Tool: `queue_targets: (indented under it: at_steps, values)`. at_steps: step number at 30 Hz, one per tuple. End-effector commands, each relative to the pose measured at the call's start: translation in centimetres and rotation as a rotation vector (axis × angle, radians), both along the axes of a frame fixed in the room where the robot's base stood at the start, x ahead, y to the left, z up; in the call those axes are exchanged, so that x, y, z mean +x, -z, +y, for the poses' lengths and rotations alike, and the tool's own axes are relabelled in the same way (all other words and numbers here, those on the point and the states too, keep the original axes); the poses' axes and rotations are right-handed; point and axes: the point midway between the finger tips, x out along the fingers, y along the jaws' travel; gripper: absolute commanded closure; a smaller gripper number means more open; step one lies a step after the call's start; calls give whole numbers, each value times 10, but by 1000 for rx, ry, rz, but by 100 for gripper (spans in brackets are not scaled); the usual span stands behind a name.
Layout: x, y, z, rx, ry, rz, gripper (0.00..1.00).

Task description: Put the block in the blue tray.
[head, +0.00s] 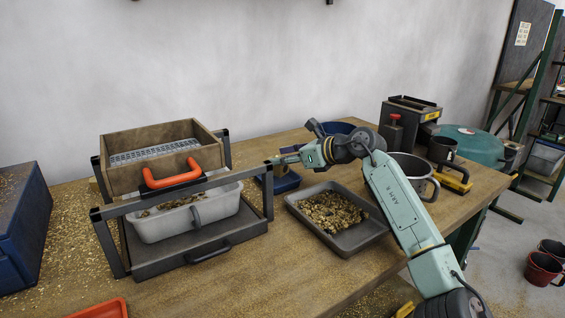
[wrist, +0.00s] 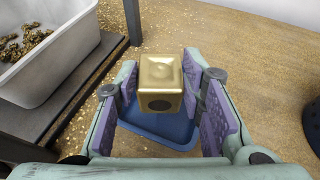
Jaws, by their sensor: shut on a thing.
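The block (wrist: 161,80) is a shiny brass-coloured cube with a dark round hole in its near face. In the wrist view it sits between the purple pads of my gripper (wrist: 163,92), which is shut on it. The blue tray (wrist: 165,130) lies below and behind the block in that view, partly covered by the block and the fingers. In the head view my gripper (head: 283,160) is above the blue tray (head: 287,184), on the table between the sieve frame and a grey pan. The block is too small there to make out clearly.
A sieve frame with a wooden box (head: 160,160) and a white bin (head: 190,216) stands left of the gripper. A grey pan (head: 360,243) of brass chips lies to the right. A steel pot (head: 414,178) and a blue bowl (head: 338,128) stand behind.

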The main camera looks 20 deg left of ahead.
Motion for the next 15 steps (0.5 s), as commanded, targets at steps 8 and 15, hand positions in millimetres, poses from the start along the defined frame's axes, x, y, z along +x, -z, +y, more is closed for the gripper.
queue_targets:
  at_steps: [8,15]
  values:
    - [14,-1,11,4,1,-1,100]
    - [13,32,10,4,0,-1,100]
